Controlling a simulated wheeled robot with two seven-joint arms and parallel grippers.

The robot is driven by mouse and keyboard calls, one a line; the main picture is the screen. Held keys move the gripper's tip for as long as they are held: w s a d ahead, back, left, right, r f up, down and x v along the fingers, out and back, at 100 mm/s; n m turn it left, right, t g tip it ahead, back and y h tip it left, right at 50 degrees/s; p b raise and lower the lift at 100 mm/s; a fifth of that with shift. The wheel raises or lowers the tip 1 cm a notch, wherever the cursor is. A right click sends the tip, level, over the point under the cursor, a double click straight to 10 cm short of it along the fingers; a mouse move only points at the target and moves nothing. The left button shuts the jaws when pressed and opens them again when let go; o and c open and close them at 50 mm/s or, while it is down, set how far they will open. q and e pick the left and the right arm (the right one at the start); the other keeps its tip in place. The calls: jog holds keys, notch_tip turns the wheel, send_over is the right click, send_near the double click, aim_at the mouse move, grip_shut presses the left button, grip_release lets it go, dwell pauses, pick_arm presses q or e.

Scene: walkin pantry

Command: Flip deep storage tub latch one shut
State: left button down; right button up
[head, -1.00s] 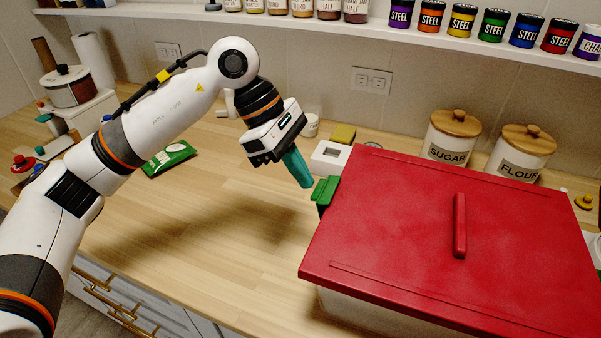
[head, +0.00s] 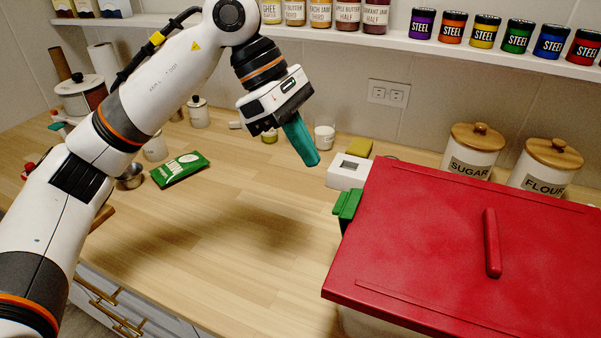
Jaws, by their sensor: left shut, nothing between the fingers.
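The deep storage tub has a red lid (head: 450,245) and a pale body, mostly hidden below the lid. A green latch (head: 347,206) sits at the lid's left edge, near the back corner. Its upper part shows beside the lid edge; I cannot tell whether it is fully shut. My left gripper (head: 312,160), with teal fingers, is shut and empty. It is up and left of the latch in the picture, apart from it. My right gripper is out of view.
A white box (head: 347,172) and a yellow sponge (head: 358,147) stand behind the latch. Sugar (head: 471,155) and flour (head: 545,168) canisters stand behind the tub. A green packet (head: 180,168) lies at left. The counter (head: 230,240) left of the tub is clear.

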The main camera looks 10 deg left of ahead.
pick_arm(q)
notch_tip(320, 180, up, 3)
jog(key=shift+a+r, duration=0.1)
jog(key=shift+a, duration=0.05)
